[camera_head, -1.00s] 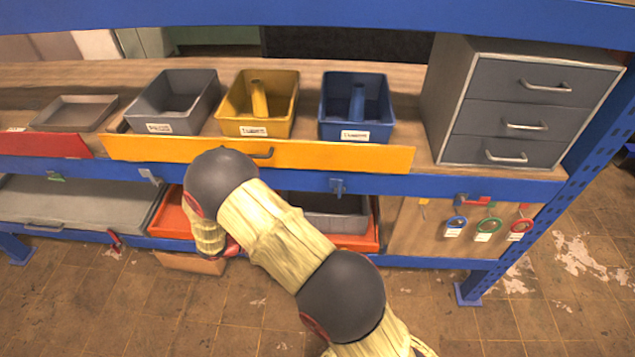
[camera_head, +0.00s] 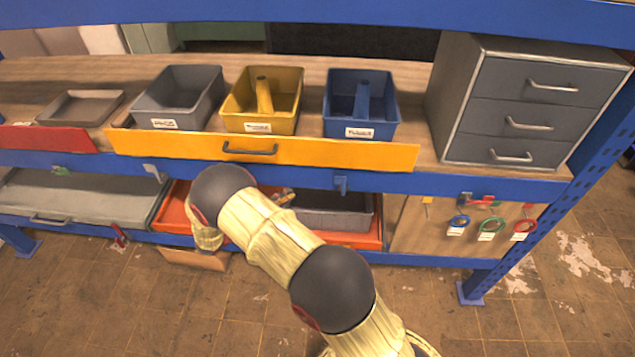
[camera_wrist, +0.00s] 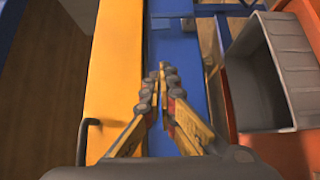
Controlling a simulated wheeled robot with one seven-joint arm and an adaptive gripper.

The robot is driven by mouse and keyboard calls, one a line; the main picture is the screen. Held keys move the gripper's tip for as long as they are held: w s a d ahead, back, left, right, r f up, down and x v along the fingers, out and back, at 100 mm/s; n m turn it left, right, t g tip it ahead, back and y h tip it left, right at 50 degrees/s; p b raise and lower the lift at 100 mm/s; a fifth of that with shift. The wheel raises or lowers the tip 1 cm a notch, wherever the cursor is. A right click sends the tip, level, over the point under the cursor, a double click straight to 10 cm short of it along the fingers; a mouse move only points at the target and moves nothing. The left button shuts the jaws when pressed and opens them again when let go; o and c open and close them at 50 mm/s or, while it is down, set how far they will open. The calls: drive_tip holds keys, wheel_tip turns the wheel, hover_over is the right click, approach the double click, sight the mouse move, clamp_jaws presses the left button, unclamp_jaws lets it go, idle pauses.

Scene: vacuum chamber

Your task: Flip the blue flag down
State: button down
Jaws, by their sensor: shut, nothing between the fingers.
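The blue flag (camera_head: 340,185) is a small blue piece on the front of the blue shelf beam, below the yellow panel. My gripper (camera_head: 287,196) shows just past my arm in the head view, left of the flag and slightly lower, with a gap between them. In the wrist view my gripper (camera_wrist: 160,78) has its fingers together and empty, in front of the blue beam. A blue-grey piece (camera_wrist: 172,22) crosses the beam beyond the fingertips and appears to be the flag. My wrist is partly hidden behind my arm.
The yellow panel (camera_head: 345,155) with a dark handle (camera_head: 250,150) is above the beam. An orange tray (camera_head: 358,239) with a grey bin (camera_head: 335,208) is below it. Rings hang on a board (camera_head: 415,235) at right. A grey flag (camera_head: 153,172) is farther left.

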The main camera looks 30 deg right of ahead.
sight(340, 184)
drive_tip(key=d, duration=1.2)
drive_tip(key=shift+s+d+p, duration=0.1)
drive_tip(key=shift+d+p, duration=0.05)
drive_tip(key=shift+p, duration=0.2)
drive_tip(key=shift+s+d, duration=0.3)
drive_tip(key=shift+d, duration=0.1)
drive_tip(key=shift+s+d+r, duration=0.15)
drive_tip(key=shift+d+r, duration=0.05)
drive_tip(key=shift+r, duration=0.05)
